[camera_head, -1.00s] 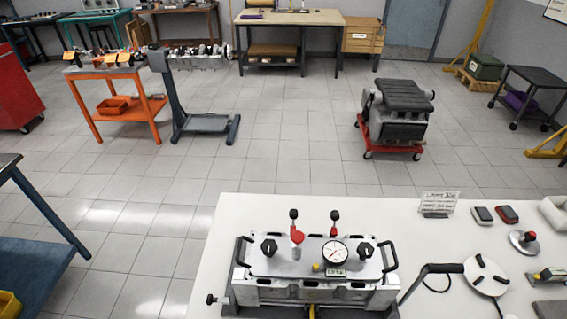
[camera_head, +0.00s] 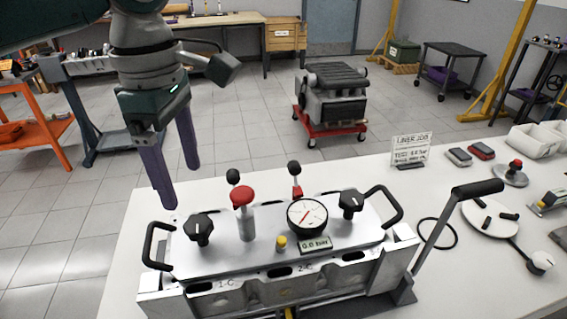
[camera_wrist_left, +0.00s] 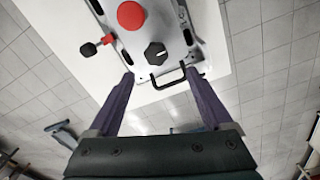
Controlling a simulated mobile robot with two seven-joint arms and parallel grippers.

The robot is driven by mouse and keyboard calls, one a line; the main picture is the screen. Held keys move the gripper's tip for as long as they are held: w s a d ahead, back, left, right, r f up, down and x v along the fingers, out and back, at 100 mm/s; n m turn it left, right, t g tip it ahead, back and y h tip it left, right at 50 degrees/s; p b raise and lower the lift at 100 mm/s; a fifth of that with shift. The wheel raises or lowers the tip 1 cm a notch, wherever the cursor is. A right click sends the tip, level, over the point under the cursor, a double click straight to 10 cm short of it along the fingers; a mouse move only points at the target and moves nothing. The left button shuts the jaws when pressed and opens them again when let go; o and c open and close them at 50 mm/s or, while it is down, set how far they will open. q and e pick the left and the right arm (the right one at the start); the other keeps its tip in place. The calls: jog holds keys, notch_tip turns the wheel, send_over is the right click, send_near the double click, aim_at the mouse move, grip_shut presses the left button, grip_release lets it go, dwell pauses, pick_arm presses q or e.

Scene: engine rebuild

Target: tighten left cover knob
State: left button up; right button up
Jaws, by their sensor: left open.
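The left cover knob (camera_head: 198,228) is black and lobed, and stands upright on the left end of the grey cover plate (camera_head: 266,252) in the head view. It also shows in the left wrist view (camera_wrist_left: 155,53), just beyond and between the fingertips. My left gripper (camera_head: 178,186) is open and empty, its purple fingers pointing down above and behind the cover's left end, apart from the knob. In the left wrist view the gripper (camera_wrist_left: 158,80) has one finger on each side of a black handle. A matching right knob (camera_head: 351,204) stands on the cover's other end. My right gripper is out of view.
Close to the knob are a black left handle (camera_head: 155,246), a red-capped valve (camera_head: 243,212) and a pressure gauge (camera_head: 307,217) above a "0.0 bar" display. A black-gripped lever (camera_head: 476,189) rises at the right. The white table (camera_head: 440,270) has free room in front of the sign (camera_head: 410,148).

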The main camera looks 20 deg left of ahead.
aim_at(197, 223)
pick_arm(q)
jog(key=shift+n, duration=0.4)
jog(key=f, duration=0.6)
jog(key=f+b, duration=0.1)
jog(key=f, duration=0.3)
jog(key=shift+w+a, duration=0.2)
jog(key=shift+w, duration=0.1)
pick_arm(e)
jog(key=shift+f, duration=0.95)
pick_arm(q)
jog(key=shift+c, duration=0.2)
